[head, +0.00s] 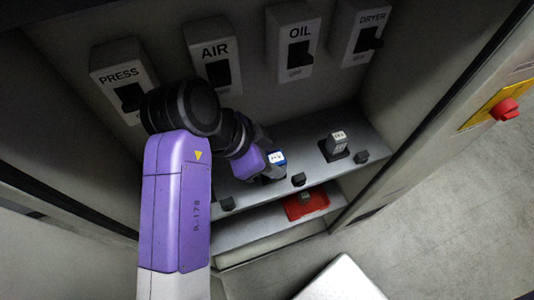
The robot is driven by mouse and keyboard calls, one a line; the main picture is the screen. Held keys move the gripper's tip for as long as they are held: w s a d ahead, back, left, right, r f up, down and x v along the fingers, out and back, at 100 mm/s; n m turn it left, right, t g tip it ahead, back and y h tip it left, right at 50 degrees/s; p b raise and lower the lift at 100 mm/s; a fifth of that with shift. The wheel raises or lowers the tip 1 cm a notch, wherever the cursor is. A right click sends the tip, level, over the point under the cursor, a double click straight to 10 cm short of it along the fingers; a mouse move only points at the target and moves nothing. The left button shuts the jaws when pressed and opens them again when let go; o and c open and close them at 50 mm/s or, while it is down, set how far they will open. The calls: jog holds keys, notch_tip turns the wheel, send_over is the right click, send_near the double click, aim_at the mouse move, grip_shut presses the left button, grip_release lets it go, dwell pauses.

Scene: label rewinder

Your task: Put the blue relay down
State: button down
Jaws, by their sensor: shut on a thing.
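The blue relay (277,158) shows a blue and white top at the end of my purple arm, over the grey shelf (240,196). My gripper (267,166) is shut on it. The arm's wrist hides part of the gripper and the relay's left side. A dark socket or base seems to lie right under the relay. I cannot tell whether the relay touches it or is held just above.
A grey relay (338,144) stands in a dark socket on the shelf to the right. Several black knobs line the shelf's front. A red tray (316,207) with a dark item sits lower. Switches labelled PRESS, AIR, OIL (292,42) and DRYER line the back wall.

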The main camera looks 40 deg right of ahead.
jog(key=shift+w+d, duration=0.25)
jog(key=shift+w, duration=0.4)
jog(key=shift+w+d+r+p, duration=0.1)
jog(key=shift+w+d+p, duration=0.15)
jog(key=shift+w, duration=0.25)
notch_tip(320, 180, down, 3)
jog(key=shift+s+a+f+p, duration=0.15)
jog(key=shift+f+p, duration=0.05)
jog(key=shift+p, duration=0.35)
jog(key=shift+f, duration=0.15)
jog(key=shift+f, duration=0.1)
jog(key=shift+f+b, duration=0.1)
jog(key=shift+b, duration=0.2)
jog(key=c, duration=1)
grip_release()
